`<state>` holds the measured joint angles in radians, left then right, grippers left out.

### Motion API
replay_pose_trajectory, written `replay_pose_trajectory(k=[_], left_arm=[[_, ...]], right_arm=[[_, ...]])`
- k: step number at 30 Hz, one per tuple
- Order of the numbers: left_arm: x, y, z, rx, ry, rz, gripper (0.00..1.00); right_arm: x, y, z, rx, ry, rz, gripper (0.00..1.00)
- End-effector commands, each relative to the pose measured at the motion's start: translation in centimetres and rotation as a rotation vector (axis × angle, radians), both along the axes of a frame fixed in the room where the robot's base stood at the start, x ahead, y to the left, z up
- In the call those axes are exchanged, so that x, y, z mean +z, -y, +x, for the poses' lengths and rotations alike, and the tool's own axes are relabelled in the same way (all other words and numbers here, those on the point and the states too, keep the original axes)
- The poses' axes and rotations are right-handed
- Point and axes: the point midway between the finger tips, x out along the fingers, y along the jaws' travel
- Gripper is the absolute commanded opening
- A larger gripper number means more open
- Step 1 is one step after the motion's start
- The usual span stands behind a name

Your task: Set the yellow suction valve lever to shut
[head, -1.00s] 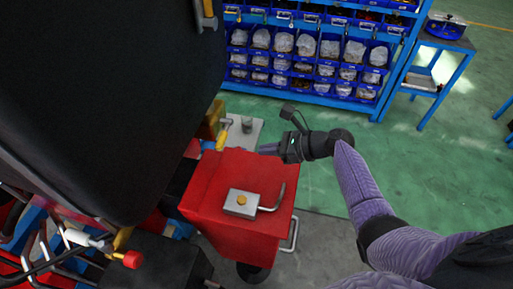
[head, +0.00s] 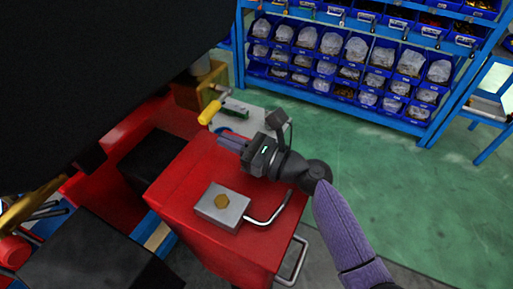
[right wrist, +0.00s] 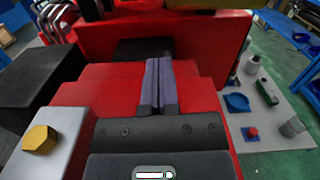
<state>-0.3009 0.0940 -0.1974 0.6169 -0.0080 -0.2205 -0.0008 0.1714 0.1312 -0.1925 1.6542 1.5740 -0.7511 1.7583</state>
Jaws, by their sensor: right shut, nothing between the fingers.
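The yellow lever (head: 210,112) shows in the head view as a short yellow grip slanting down from a brownish-yellow fitting (head: 186,96), beyond the far edge of the red box. My right gripper (head: 220,140) is shut and empty, its purple fingers together over the far side of the red box. The fingertips point left, just below and right of the lever's grip, apart from it in the picture. In the right wrist view the closed fingers (right wrist: 158,70) lie over red surfaces; I cannot clearly make out the lever there. My left gripper is not in view.
The red box (head: 180,185) carries a grey block (head: 222,207) with a yellow hex bolt and a bent metal rod. A grey plate (head: 250,118) with small parts lies beyond it. A large black body fills the upper left. Green floor is free at right.

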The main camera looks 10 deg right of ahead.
Motion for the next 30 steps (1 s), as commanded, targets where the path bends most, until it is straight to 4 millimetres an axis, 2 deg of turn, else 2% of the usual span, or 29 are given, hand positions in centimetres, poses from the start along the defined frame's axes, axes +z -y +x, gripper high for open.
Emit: replay_pose_trajectory(k=[3, 6, 11, 20, 27, 30], left_arm=[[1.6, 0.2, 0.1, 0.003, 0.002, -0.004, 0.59], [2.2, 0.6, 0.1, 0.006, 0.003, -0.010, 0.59], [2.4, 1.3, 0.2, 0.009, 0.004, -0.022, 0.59], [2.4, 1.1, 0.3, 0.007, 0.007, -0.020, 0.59], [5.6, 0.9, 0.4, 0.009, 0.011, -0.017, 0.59], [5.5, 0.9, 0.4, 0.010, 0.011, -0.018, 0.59]], right_arm=[[2.4, -0.5, 0.2, 0.000, 0.002, -0.002, 0.00], [3.5, -0.7, 0.2, 0.000, 0.002, -0.002, 0.00], [3.9, -0.8, 0.3, 0.000, 0.000, -0.001, 0.00], [3.9, -0.8, 0.3, -0.001, -0.001, 0.000, 0.00], [5.8, -1.1, 0.2, -0.001, -0.074, 0.052, 0.00], [5.5, -1.1, 0.2, -0.001, -0.084, 0.062, 0.00]])
